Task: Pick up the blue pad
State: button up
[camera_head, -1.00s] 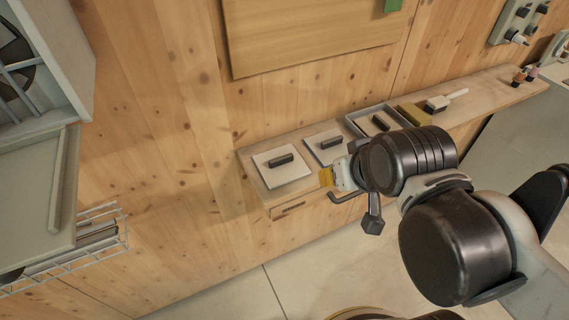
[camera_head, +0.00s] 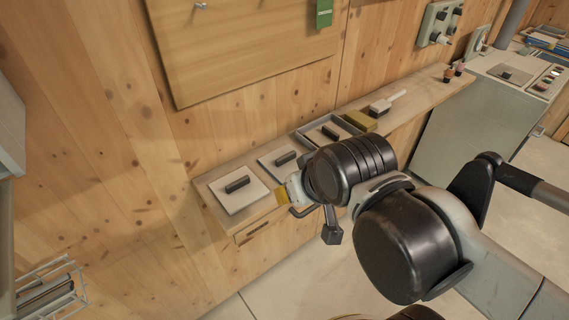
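I see no pad that is clearly blue. On the wooden wall shelf (camera_head: 215,188) lie a pale plate with a black handle (camera_head: 240,190), a second pale plate with a dark handle (camera_head: 284,160), and a grey tray (camera_head: 305,133) holding another dark-handled piece (camera_head: 330,132). My arm reaches in from the lower right, its end near the shelf's front edge beside the second plate. My gripper (camera_head: 297,192) is mostly hidden behind my wrist. A yellow piece shows at its tip; I cannot tell whether it is part of the gripper or held.
A yellow block (camera_head: 360,120), a white-handled brush (camera_head: 387,103) and small cups (camera_head: 448,73) stand farther right on the shelf. A green item (camera_head: 324,14) hangs on the wooden board (camera_head: 240,50). A grey cabinet (camera_head: 485,115) stands right; a wire basket (camera_head: 50,290) is lower left.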

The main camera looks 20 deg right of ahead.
aim_at(280, 162)
jog(key=k+l, duration=0.15)
jog(key=l, duration=0.2)
jog(key=k+l, duration=0.15)
jog(key=l, duration=0.15)
jog(key=k+l, duration=0.15)
jog(key=l, duration=0.2)
jog(key=k+l+z, duration=0.1)
jog(key=k+l, duration=0.1)
jog(key=l, duration=0.1)
